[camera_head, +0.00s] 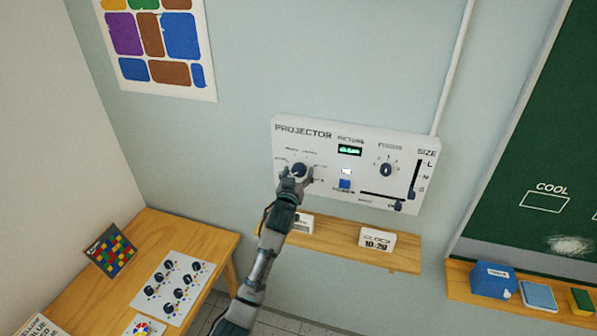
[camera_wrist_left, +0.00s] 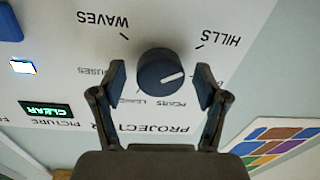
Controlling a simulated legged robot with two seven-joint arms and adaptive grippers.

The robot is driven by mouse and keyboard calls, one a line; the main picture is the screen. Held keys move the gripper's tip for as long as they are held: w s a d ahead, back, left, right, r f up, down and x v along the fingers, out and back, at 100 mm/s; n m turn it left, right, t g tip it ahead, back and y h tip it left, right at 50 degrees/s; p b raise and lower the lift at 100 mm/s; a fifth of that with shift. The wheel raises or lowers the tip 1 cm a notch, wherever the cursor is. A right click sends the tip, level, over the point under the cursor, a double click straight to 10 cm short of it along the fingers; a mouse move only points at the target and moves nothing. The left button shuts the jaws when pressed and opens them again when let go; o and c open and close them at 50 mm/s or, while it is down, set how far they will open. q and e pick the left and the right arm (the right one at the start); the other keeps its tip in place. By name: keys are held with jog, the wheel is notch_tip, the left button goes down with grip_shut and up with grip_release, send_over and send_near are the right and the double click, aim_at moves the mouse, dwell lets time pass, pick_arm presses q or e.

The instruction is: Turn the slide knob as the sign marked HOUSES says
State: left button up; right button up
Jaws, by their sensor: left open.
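The slide knob, dark and round, is on the left of the white PROJECTOR panel (camera_head: 322,187); the left wrist view shows the knob (camera_wrist_left: 163,70) close up, upside down. Its white line points right there, toward the right finger. Printed labels around it read WAVES, HILLS, PEARS and others; one partly hidden label ends in "USES" (camera_wrist_left: 92,71). My left gripper (camera_head: 296,174) is open, with a finger on either side of the knob; whether they touch it I cannot tell. I can read no separate HOUSES sign. My right gripper is not in view.
The panel also has a green screen (camera_head: 349,150) reading CLEAR, a blue button (camera_head: 345,184), a focus knob (camera_head: 386,170) and sliders. A wooden shelf (camera_head: 340,246) below holds a CLOCK card (camera_head: 377,239) and another card partly behind my arm. A table (camera_head: 120,285) stands at left.

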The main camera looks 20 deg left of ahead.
pick_arm(q)
jog(key=shift+w, duration=0.15)
jog(key=shift+c, duration=0.2)
jog(key=c, duration=1.1)
